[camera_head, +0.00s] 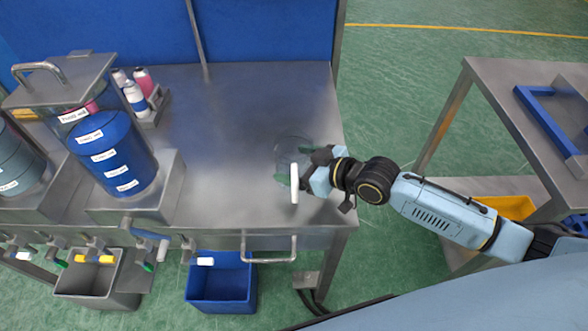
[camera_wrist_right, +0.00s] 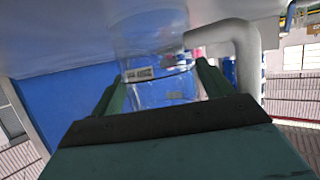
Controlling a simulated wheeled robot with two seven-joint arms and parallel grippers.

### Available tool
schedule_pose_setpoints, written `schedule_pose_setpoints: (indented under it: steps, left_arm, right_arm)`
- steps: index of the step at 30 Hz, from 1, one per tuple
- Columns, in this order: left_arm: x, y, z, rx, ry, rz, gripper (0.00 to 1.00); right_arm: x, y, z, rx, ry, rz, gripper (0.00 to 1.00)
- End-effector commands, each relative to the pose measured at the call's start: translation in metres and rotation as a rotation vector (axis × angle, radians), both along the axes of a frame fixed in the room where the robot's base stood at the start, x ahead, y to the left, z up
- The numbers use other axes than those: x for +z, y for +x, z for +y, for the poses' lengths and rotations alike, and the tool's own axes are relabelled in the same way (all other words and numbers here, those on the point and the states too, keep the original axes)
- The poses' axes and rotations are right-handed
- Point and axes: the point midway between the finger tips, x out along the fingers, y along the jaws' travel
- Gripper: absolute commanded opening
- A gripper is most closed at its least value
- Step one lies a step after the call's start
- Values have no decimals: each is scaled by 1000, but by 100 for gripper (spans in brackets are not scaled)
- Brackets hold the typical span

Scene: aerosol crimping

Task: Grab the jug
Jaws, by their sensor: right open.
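The clear jug (camera_head: 289,148) stands near the right end of the steel table and is hard to see through its glassy wall. Its white handle (camera_head: 294,184) points toward the front edge. My right gripper (camera_head: 294,166) is at the jug, coming from the right. In the wrist view the jug (camera_wrist_right: 160,94) shows between the two green fingers of my right gripper (camera_wrist_right: 160,84), with its white handle (camera_wrist_right: 246,60) to the right. The fingers are apart; whether they touch the jug I cannot tell. My left gripper is not in view.
The steel table (camera_head: 225,120) is clear in the middle. A blue drum (camera_head: 110,155) in a steel housing and several bottles (camera_head: 138,97) stand at the left. A blue bin (camera_head: 222,288) and a grey bin (camera_head: 98,283) sit below the front edge, under several valves. Another table (camera_head: 500,85) stands at the right.

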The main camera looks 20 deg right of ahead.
Motion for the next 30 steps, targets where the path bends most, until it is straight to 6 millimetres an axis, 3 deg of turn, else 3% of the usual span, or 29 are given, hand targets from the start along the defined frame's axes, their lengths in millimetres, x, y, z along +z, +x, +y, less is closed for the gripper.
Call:
schedule_pose_setpoints:
  steps: [2, 9, 17, 25, 30]
  left_arm:
    - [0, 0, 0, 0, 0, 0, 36]
    - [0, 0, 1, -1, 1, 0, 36]
    - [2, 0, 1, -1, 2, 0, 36]
    - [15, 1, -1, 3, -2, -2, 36]
    - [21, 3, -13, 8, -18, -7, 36]
  right_arm:
    - [0, 0, 0, 0, 0, 0, 79]
    - [1, 0, 0, 0, 1, -1, 50]
    - [5, 0, 0, 0, 2, -2, 50]
    - [54, 0, 0, 1, 1, -6, 50]
    - [84, 0, 0, 0, 0, -5, 50]
